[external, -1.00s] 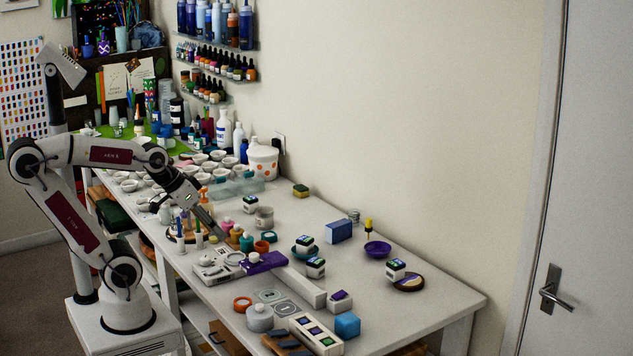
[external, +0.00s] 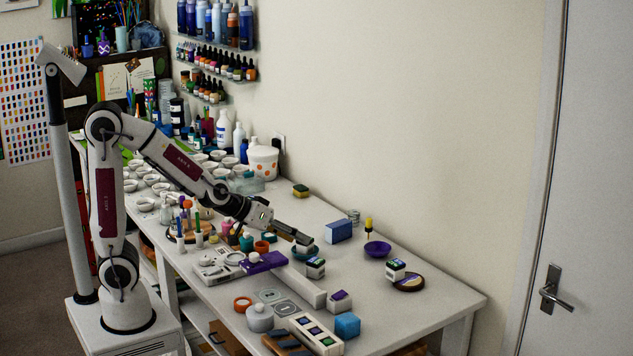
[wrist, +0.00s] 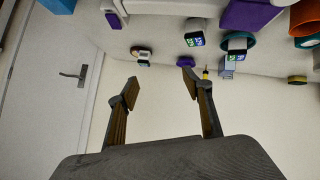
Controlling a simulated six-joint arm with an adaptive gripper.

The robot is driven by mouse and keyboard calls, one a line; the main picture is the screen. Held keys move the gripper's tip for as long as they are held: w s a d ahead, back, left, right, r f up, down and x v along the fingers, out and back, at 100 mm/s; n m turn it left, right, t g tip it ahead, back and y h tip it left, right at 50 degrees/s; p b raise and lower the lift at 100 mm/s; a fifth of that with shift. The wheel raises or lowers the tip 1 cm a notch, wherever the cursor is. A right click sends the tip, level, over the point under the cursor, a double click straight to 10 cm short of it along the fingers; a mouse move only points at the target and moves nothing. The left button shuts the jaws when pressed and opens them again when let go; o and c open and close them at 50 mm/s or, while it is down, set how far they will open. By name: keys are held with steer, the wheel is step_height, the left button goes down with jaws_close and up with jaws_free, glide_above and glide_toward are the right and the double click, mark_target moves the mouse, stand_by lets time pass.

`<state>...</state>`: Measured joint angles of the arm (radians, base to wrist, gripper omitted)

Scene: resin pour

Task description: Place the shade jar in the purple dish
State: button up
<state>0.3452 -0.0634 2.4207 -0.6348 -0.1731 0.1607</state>
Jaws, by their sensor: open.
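The purple dish (external: 377,249) is on the right part of the table and looks empty; it also shows in the wrist view (wrist: 185,62). Three similar white jars with dark tops are in view; I cannot tell which is the shade jar. A third (wrist: 236,46) is at the teal dish (wrist: 250,40), largely hidden by my gripper in the external view. My gripper (external: 305,239) is open and empty near the teal dish; its spread fingers fill the lower wrist view (wrist: 159,79).
A blue box (external: 338,231) and a yellow-topped dropper (external: 369,228) stand behind the jars. A long white block (external: 308,290), a purple-topped box (external: 339,301) and a blue cube (external: 347,325) are in front. The table's right end is clear.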

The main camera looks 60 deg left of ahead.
mark_target(315, 261)
steer(key=w+f+y, duration=0.1)
steer(key=f+y, duration=0.1)
steer(key=f, duration=0.1)
steer(key=w+a+f+n+t+y, duration=0.1)
steer(key=w+f+y, duration=0.1)
steer(key=f, duration=0.1)
steer(key=w+f+n+y, duration=0.1)
steer(key=w+f+y, duration=0.1)
steer(key=f, duration=0.1)
steer(key=shift+a+f+t, duration=0.35)
steer(key=shift+f+t, duration=0.05)
steer(key=shift+s+a+f+y, duration=0.3)
steer(key=shift+a+f+y, duration=0.25)
steer(key=shift+y, duration=0.25)
steer(key=shift+w+n, duration=0.1)
steer(key=shift+n, duration=0.2)
steer(key=shift+x, duration=1.2)
steer(key=shift+x, duration=2.6)
